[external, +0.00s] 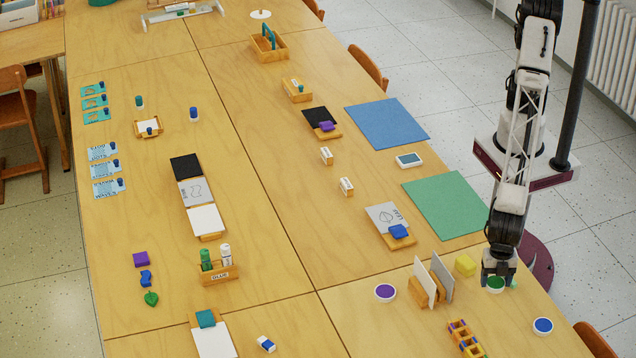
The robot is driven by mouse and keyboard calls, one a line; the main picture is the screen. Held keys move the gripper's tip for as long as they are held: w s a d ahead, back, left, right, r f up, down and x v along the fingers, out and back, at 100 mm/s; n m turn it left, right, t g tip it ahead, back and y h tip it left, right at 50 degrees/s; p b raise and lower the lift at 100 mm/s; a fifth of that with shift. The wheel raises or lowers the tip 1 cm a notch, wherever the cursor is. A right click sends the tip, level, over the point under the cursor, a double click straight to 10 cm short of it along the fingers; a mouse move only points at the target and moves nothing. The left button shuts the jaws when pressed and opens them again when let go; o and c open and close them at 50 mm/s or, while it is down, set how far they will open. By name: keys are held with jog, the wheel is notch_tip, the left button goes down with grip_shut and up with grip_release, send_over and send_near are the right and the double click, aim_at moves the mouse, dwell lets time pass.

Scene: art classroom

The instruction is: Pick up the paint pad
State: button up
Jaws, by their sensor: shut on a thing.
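The green paint pad (496,285) is at the fingertips of my gripper (497,276), which points down at the right side of the table. My gripper is shut on this pad and partly covers it. I cannot tell whether the pad is touching the table. A purple paint pad (385,292) lies to the left, and a blue paint pad (543,326) lies to the lower right, both apart from my gripper.
A wooden rack with coloured pieces (466,338) is below. A green mat (446,204) lies behind. The table's right edge is close by.

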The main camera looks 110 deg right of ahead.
jog(key=s+d, duration=0.5)
jog(key=d, duration=0.2)
jog(key=shift+s+r, duration=0.4)
dwell(0.8)
